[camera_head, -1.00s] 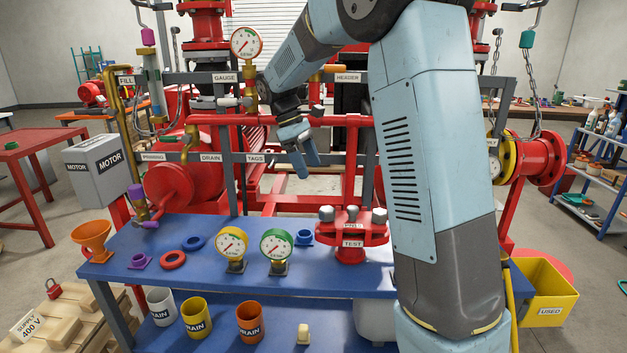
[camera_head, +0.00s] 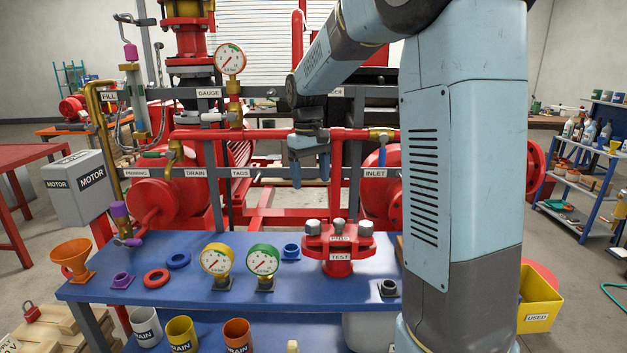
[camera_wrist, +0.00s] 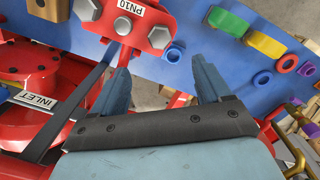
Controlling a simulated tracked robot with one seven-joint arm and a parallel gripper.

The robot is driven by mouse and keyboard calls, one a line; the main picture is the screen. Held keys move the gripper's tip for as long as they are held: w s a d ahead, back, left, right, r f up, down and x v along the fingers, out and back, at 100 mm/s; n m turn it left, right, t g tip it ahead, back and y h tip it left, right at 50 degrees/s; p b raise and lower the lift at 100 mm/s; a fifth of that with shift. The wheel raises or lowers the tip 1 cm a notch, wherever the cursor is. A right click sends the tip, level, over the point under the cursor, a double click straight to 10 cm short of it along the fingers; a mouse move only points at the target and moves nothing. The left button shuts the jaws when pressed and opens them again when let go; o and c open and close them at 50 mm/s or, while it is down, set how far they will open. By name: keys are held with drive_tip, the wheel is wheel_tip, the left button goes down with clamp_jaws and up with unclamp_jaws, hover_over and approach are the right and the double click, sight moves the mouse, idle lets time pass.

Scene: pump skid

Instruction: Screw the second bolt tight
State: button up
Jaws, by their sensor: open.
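The red test flange (camera_head: 337,268) stands on the blue bench, with a TEST label on its front. Grey hex bolt heads (camera_head: 312,227) sit on its top, with another in the middle (camera_head: 339,226) and one at the right (camera_head: 366,227). I cannot tell which is the second bolt or how tight any is. In the wrist view the flange's PN10 plate (camera_wrist: 131,8) and bolt heads (camera_wrist: 159,38) show at the top edge. My gripper (camera_head: 310,183) is open and empty, pointing down above and apart from the flange. Its two fingers (camera_wrist: 158,68) have nothing between them.
On the bench (camera_head: 215,300) stand a yellow gauge (camera_head: 216,262), a green gauge (camera_head: 262,262), a red ring (camera_head: 156,278) and an orange funnel (camera_head: 72,258). Red pipework with an INLET valve (camera_head: 374,172) rises behind. A yellow USED bin (camera_head: 538,305) is at the right.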

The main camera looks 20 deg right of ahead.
sight(313, 224)
drive_tip(key=shift+m, duration=0.7)
drive_tip(key=f, duration=1.3)
drive_tip(key=shift+s+d+f, duration=0.2)
drive_tip(key=shift+d+f, duration=0.1)
drive_tip(key=shift+d, duration=0.05)
drive_tip(key=shift+c, duration=0.2)
drive_tip(key=c, duration=1.1)
drive_tip(key=m, duration=0.7)
drive_tip(key=shift+m, duration=0.4)
drive_tip(key=m, duration=0.7)
drive_tip(key=o, duration=1.1)
